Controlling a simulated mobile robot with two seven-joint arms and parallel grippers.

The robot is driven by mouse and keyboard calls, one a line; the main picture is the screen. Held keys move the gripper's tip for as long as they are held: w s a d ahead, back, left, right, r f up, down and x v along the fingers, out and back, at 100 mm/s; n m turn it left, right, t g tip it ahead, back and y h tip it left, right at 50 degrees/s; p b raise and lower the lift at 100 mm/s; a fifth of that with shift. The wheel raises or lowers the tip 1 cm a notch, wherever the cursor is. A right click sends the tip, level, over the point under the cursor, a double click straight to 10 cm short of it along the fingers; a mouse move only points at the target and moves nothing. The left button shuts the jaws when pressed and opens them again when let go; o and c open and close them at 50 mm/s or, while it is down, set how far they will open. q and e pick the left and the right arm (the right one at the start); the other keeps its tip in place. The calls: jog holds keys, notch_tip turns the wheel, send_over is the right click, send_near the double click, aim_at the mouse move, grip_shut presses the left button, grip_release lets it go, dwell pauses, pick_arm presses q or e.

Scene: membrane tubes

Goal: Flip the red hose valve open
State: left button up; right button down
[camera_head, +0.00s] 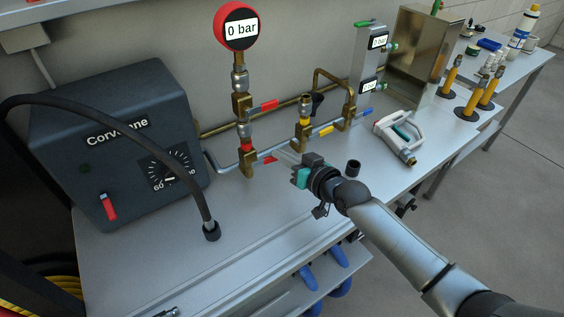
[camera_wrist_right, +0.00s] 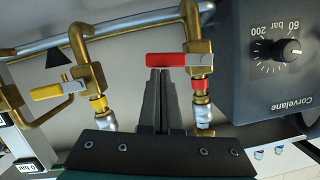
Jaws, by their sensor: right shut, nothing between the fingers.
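The red hose valve is a brass valve with a red collar (camera_head: 246,147) and a flat red lever (camera_head: 270,159), low on the pipework under the red gauge. In the right wrist view, its red lever (camera_wrist_right: 158,60) sticks out sideways, across the upright pipe. My right gripper (camera_head: 286,157) is shut and empty, close to the lever's free end. In that wrist view, its fingertips (camera_wrist_right: 160,72) are just beside the lever; I cannot tell whether they touch. My left gripper is out of view.
A yellow-levered valve (camera_head: 325,130) stands to the right. Another red lever (camera_head: 263,106) sits higher, below the 0 bar gauge (camera_head: 238,28). The Corvelane box (camera_head: 110,165) and its black hose (camera_head: 190,170) are left. A white hand tool (camera_head: 400,138) lies right. The front bench is mostly clear.

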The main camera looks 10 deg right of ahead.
jog(key=f+m+b, duration=0.1)
jog(key=m+b, duration=0.1)
jog(key=b, duration=0.1)
jog(key=f+m+y+b, duration=0.1)
jog(key=f+m+b, duration=0.1)
jog(key=b, duration=0.2)
jog(key=f+m+y+b, duration=0.1)
jog(key=f+m+b, duration=0.1)
jog(key=b, duration=0.1)
jog(key=shift+s+a+m, duration=0.15)
jog(key=shift+a+m, duration=0.15)
jog(key=shift+m, duration=0.1)
jog(key=shift+a+f+m+y+b, duration=0.1)
jog(key=shift+f+m+y+b, duration=0.1)
jog(key=shift+m+y+b, duration=0.3)
jog(key=shift+s+a+f+b, duration=0.2)
jog(key=shift+a+f+b, duration=0.1)
jog(key=shift+b, duration=0.15)
jog(key=shift+s+a+f, duration=0.1)
jog(key=shift+a+f, duration=0.05)
jog(key=shift+a, duration=0.15)
